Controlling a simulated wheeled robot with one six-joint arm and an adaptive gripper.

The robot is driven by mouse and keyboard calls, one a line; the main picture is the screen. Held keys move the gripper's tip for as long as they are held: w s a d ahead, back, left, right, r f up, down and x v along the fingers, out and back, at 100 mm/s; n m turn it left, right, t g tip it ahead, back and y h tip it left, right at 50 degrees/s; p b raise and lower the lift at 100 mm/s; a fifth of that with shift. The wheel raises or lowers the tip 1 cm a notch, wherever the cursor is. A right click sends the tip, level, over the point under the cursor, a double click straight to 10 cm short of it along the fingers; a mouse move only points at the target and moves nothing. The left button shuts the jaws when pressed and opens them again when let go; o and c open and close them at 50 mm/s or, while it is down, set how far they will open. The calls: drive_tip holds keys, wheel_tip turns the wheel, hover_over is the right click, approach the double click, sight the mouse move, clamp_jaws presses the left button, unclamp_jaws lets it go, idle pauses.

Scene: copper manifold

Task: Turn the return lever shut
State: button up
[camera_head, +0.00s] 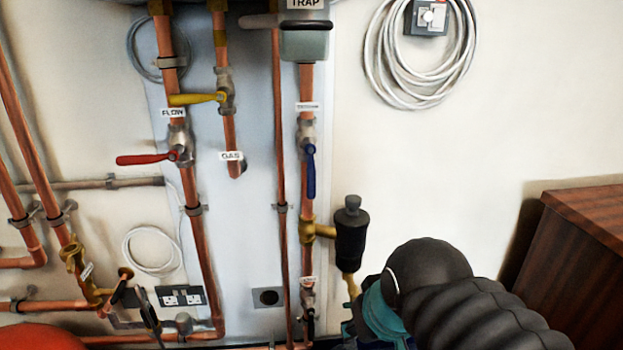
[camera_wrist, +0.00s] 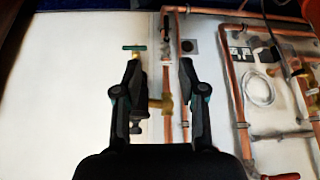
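The return lever (camera_head: 311,172) is blue and hangs down along the vertical copper return pipe, in line with it, below a small white label (camera_head: 308,106). Its valve body (camera_head: 307,132) is silver. I do not see the blue lever in the wrist view, where my gripper's own body covers the lower middle. My gripper (camera_wrist: 159,64) is open, its two black fingers apart with nothing held. In the wrist view, a dark fitting with a brass side branch (camera_wrist: 162,104) shows between and beyond the fingers. In the head view my arm hides the fingers at the lower right.
A black cylindrical fitting (camera_head: 351,235) juts out right of the return pipe, below the lever. A red lever (camera_head: 147,159) and a yellow lever (camera_head: 195,98) are to the left. A coiled cable (camera_head: 378,55) hangs upper right. A wooden cabinet (camera_head: 570,260) stands lower right.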

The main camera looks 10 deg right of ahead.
drive_tip(key=w+r+n+g+y+b, duration=0.1)
drive_tip(key=w+r+n+b, duration=0.25)
drive_tip(key=w+r, duration=1.05)
drive_tip(key=n+g+y+b, duration=0.1)
drive_tip(key=n+b, duration=0.2)
approach(314, 172)
drive_tip(key=shift+m, duration=0.25)
drive_tip(key=x, duration=0.5)
drive_tip(key=shift+s+d+f, duration=0.1)
drive_tip(key=shift+d+f, duration=0.05)
drive_tip(key=shift+y, duration=0.3)
drive_tip(key=shift+b+x, duration=1.05)
drive_tip(key=shift+x, duration=2.65)
clamp_jaws()
